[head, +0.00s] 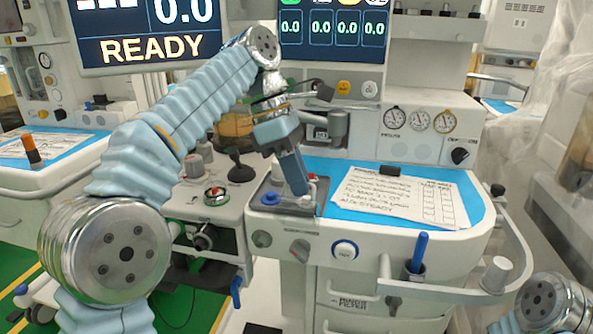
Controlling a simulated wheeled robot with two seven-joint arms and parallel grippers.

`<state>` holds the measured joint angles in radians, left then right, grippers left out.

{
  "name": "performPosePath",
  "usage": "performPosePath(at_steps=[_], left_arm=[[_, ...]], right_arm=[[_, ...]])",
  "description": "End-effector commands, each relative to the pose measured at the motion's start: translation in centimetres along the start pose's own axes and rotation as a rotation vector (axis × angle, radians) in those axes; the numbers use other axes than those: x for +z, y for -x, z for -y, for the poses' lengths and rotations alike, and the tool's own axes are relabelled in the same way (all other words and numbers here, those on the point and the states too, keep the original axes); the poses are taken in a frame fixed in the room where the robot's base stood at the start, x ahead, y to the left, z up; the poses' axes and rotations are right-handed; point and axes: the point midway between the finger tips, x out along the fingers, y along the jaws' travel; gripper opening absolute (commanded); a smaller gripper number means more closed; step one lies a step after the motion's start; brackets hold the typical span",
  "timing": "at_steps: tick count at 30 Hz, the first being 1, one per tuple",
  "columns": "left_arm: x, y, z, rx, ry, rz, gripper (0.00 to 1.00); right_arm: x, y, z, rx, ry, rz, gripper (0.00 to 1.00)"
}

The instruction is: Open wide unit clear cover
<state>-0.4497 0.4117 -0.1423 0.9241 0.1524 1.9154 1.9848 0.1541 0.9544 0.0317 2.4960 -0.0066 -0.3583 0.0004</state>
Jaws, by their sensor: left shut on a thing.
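The wide unit (385,245) stands in the middle, with a blue mat on its worktop. At the left end of its worktop is a small switch block with a blue knob and a red part. The clear cover (305,208) seems to be at this block, but it is mostly hidden by my gripper and hard to make out. My left gripper (303,188) reaches down onto the block with its fingers shut on what appears to be the cover's edge. How far the cover is tilted cannot be told. My right gripper is out of view; only part of that arm shows at the lower right.
A written sheet (395,194) lies on the blue mat, right of my left gripper. A blue pen-like item (419,252) stands in a holder on the front rail (450,296). A black ball-topped lever (240,170) stands left of the gripper. Screens are behind.

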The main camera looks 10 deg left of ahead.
Motion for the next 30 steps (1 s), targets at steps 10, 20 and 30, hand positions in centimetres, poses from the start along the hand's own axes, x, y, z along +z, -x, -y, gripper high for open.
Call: performPosePath(at_steps=[10, 20, 30], left_arm=[[-0.28, -0.70, -0.06, -0.033, 0.027, -0.006, 0.00], [-0.38, -0.62, -0.09, -0.031, 0.028, -0.008, 0.17], [-0.29, -0.70, -0.01, -0.035, 0.025, -0.007, 0.18]], right_arm=[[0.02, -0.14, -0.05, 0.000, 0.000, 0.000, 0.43], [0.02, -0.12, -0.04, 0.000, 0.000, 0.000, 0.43], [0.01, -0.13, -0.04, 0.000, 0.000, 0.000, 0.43]])
